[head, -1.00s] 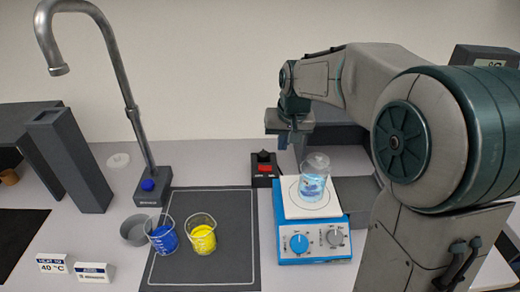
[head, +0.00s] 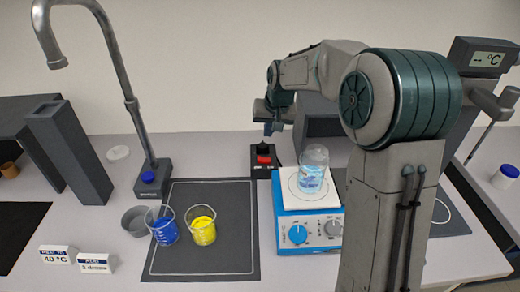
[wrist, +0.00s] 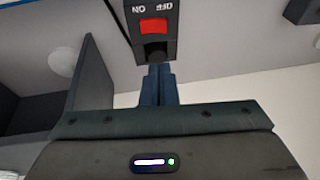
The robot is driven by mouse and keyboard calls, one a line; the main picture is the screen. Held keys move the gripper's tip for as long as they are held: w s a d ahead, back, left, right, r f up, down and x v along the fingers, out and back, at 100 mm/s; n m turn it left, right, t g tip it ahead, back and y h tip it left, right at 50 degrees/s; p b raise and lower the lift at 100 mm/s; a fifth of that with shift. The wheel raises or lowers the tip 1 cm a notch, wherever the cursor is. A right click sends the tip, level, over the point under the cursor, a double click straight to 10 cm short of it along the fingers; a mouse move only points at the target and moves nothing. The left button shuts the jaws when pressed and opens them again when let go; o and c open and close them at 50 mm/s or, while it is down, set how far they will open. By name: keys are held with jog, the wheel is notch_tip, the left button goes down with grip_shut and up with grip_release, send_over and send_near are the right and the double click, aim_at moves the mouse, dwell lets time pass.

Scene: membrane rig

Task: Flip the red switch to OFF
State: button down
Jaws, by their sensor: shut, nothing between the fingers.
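The red switch (head: 264,160) sits on a small black box (head: 258,172) on the bench, left of the hotplate. It also shows in the wrist view (wrist: 154,27), with ON and OFF labels appearing upside down beside it. I cannot tell which position it is in. A dark knob-like part (wrist: 153,50) stands on the same box. My gripper (head: 268,130) is shut and empty, just above and behind the box in the head view. Its blue fingers (wrist: 160,70) point at the box in the wrist view, close to the dark part; contact is unclear.
The blue hotplate (head: 309,226) carries a beaker of light blue liquid (head: 312,178), just right of the switch box. Blue (head: 164,231) and yellow (head: 203,231) beakers stand on the dark mat (head: 225,260). A tap (head: 128,100) rises at left.

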aim_at(258, 156)
jog(key=x, duration=0.3)
jog(key=p+x, duration=0.1)
jog(key=x, duration=0.3)
jog(key=s+a+p+x, duration=0.1)
jog(key=x, duration=0.2)
jog(key=shift+f, duration=0.25)
